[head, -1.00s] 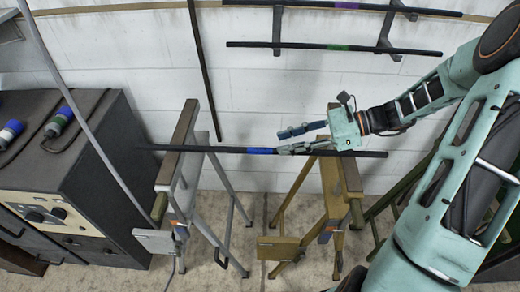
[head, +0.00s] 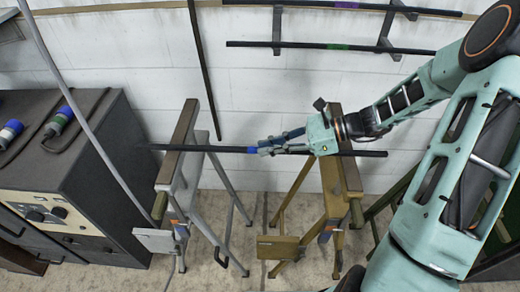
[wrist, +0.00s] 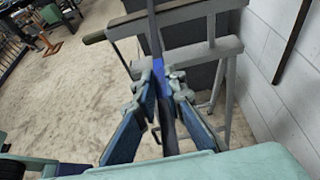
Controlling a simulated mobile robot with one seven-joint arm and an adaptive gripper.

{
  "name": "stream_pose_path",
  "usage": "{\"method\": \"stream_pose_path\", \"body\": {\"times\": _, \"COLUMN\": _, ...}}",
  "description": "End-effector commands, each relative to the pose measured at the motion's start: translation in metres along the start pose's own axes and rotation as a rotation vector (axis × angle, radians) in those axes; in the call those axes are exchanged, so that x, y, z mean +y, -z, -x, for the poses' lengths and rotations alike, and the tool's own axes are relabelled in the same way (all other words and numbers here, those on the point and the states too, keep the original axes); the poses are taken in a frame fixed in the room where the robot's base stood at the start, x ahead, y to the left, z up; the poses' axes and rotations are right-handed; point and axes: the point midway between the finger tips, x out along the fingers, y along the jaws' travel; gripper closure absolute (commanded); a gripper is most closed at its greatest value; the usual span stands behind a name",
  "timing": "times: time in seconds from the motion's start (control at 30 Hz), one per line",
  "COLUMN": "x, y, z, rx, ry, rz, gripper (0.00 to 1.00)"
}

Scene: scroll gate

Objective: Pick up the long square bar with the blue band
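The long dark square bar (head: 220,149) lies level across two trestles, the grey one (head: 178,150) on the left and the yellow-brown one (head: 335,170) on the right. Its blue band (head: 252,150) lies between the trestles and is partly hidden by a finger in the head view. The band also shows in the wrist view (wrist: 159,66). My gripper (head: 262,146) is at the band, with its fingers on either side of the bar. In the wrist view the fingers (wrist: 164,84) look open, with narrow gaps; contact is not clear.
Two more bars hang on wall brackets, one with a green band (head: 338,47), one with a purple band (head: 347,5). A dark cabinet (head: 75,165) stands at left. A thin grey pole (head: 70,90) slants past it. A dark strip (head: 205,70) hangs on the white wall.

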Motion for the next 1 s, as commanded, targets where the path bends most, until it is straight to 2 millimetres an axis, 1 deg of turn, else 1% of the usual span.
{"method": "stream_pose_path", "body": {"times": 0.43, "x": 0.000, "y": 0.000, "z": 0.000, "rx": 0.000, "ry": 0.000, "rz": 0.000, "gripper": 1.00}}
{"method": "stream_pose_path", "body": {"times": 0.47, "x": 0.000, "y": -0.003, "z": 0.000, "rx": -0.005, "ry": 0.000, "rz": 0.002, "gripper": 1.00}}
{"method": "stream_pose_path", "body": {"times": 0.77, "x": 0.000, "y": -0.004, "z": 0.001, "rx": -0.005, "ry": 0.000, "rz": 0.002, "gripper": 1.00}}
{"method": "stream_pose_path", "body": {"times": 0.87, "x": 0.000, "y": -0.007, "z": 0.002, "rx": -0.005, "ry": -0.001, "rz": 0.002, "gripper": 1.00}}
{"method": "stream_pose_path", "body": {"times": 1.0, "x": 0.000, "y": -0.017, "z": 0.006, "rx": -0.004, "ry": 0.000, "rz": 0.003, "gripper": 1.00}}
